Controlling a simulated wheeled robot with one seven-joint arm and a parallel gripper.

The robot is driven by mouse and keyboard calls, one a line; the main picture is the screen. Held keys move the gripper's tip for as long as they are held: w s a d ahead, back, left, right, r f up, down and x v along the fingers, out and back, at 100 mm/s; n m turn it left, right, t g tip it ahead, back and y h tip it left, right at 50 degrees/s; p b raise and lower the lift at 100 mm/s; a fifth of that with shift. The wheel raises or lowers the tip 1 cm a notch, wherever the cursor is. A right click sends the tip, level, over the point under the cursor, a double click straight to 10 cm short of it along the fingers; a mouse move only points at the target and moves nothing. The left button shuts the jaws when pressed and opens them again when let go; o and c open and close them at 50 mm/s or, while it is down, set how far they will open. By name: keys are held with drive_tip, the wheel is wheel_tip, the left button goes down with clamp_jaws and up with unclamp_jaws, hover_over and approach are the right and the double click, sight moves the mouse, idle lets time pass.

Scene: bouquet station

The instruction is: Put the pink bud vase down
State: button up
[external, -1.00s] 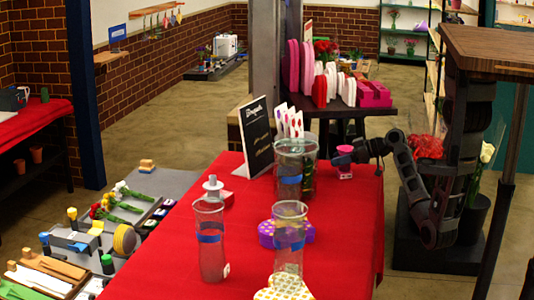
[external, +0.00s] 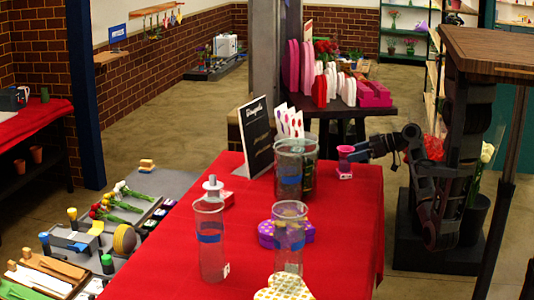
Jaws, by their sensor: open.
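The pink bud vase (external: 345,162) stands upright on the red-covered table (external: 345,215), near its far right edge. It is just right of a large clear glass vase (external: 293,168). A small white tag shows at its base. My gripper (external: 359,155) is open at the vase's right side, level with its upper part. The fingers are small and dark here, and I cannot tell whether they still touch the vase.
Two tall clear vases with blue bands (external: 210,240) (external: 290,240) stand nearer on the table. A purple box (external: 267,234) lies behind one, and a black sign (external: 256,137) stands left. The right side of the tabletop is clear.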

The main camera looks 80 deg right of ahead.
sight(365, 190)
drive_tip(key=v, duration=0.6)
idle(0.5)
